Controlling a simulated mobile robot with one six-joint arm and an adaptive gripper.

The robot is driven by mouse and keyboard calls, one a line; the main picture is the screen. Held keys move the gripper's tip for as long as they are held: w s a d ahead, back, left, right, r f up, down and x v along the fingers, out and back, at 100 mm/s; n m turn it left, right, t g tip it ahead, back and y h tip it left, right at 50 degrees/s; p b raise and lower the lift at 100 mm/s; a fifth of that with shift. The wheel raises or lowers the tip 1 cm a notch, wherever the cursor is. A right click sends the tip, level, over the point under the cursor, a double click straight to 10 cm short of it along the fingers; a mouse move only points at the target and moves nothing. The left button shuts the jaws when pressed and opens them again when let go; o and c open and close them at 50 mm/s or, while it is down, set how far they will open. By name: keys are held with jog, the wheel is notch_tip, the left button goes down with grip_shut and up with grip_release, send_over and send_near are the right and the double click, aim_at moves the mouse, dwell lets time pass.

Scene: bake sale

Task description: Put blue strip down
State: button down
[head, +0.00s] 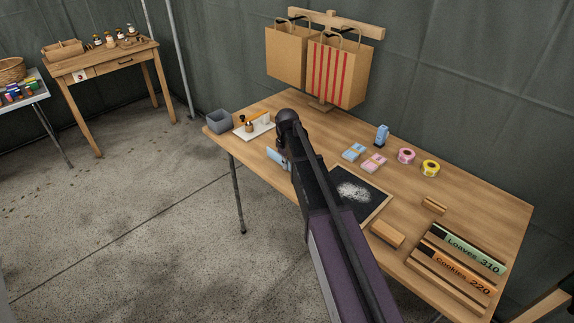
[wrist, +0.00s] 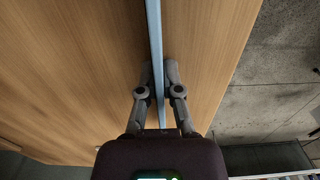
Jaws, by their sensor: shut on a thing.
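The blue strip (wrist: 154,30) shows in the wrist view as a thin pale-blue band, seen edge-on, running up from between my fingers to the top edge. My gripper (wrist: 158,72) is shut on it, one finger on each side. In the head view, a pale-blue end of the strip (head: 276,158) sticks out left of my arm, near the table's front edge. My arm hides the rest of the strip and most of the gripper there. I cannot tell whether the strip touches the wooden table (head: 450,180).
A black board with white marks (head: 352,191) lies right of my arm. Two racks hold a green "Loaves 310" strip (head: 468,248) and an orange "Cookies 220" strip (head: 462,272). Wooden blocks, tape rolls and paper bags (head: 340,72) stand around. A grey bin (head: 219,121) is at the left corner.

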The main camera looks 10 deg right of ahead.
jog(key=shift+f, duration=0.2)
jog(key=c, duration=0.8)
grip_release()
jog(key=shift+r, duration=0.25)
notch_tip(320, 180, up, 12)
jog(key=p, duration=1.2)
jog(key=s+d+m, duration=0.2)
jog(key=s+m, duration=0.1)
jog(key=s, duration=0.9)
jog(key=s+d+m, duration=0.2)
jog(key=s+m, duration=0.2)
jog(key=s, duration=0.9)
jog(key=shift+s+d, duration=0.25)
jog(key=shift+d, duration=0.1)
